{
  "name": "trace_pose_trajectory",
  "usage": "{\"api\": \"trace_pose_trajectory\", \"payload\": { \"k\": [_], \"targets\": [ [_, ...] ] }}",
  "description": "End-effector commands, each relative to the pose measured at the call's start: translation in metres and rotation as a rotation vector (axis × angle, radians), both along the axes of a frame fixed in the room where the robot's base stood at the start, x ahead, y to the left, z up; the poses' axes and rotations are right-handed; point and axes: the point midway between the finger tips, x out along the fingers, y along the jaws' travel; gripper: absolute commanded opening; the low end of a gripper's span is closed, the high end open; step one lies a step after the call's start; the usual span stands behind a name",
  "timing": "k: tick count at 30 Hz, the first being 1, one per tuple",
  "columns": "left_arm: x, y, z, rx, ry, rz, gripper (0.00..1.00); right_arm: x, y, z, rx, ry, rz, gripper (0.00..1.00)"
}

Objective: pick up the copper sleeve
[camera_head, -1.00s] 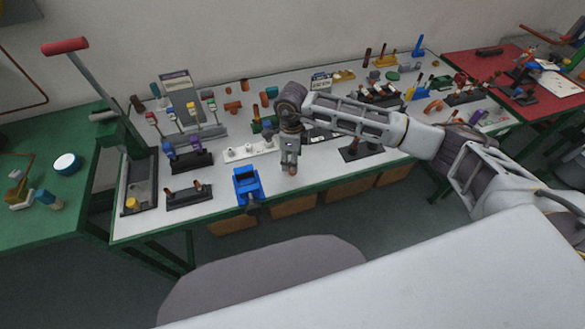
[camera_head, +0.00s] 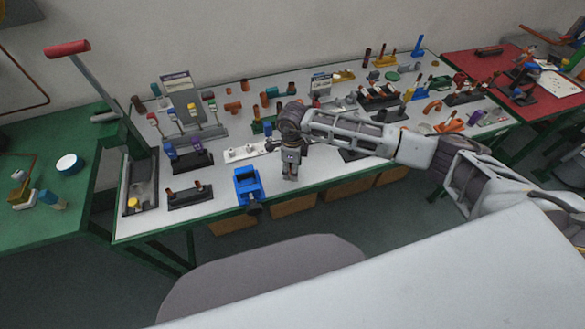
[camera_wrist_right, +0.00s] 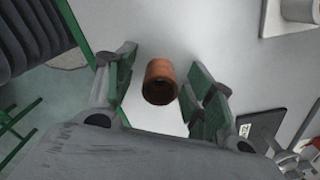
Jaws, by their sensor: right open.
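The copper sleeve (camera_wrist_right: 160,84) shows in the right wrist view as a short reddish-brown tube, its dark open end facing the camera. It stands on the pale tabletop between the two green-padded fingers of my right gripper (camera_wrist_right: 161,90). The fingers are open, with a visible gap on each side of the sleeve. In the head view my right gripper (camera_head: 290,170) points down over the front part of the white table, right of the blue vise. There the arm and gripper hide the sleeve. My left gripper is not in view.
The blue vise (camera_head: 249,185) sits at the front edge of the white table (camera_head: 225,207), left of my right gripper. A white holder strip (camera_head: 246,152) and racks of tools stand behind it. A dark plate (camera_wrist_right: 262,128) lies right of the gripper in the wrist view.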

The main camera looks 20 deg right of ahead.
Motion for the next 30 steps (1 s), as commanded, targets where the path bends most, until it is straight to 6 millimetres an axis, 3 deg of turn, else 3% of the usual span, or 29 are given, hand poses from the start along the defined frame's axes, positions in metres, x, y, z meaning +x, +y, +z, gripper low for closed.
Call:
{"api": "trace_pose_trajectory", "payload": {
  "k": [12, 22, 30],
  "targets": [
    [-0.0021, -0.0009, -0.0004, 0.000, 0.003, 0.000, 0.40, 0.0002, 0.0002, 0.0002, 0.001, 0.000, 0.000, 0.54],
    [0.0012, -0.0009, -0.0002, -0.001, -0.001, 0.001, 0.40, 0.0002, 0.0002, 0.0003, 0.001, 0.000, 0.000, 0.11],
    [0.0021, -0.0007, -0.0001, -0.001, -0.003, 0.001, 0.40, 0.0004, 0.0003, 0.0007, 0.001, 0.000, 0.000, 0.11]
  ]
}}
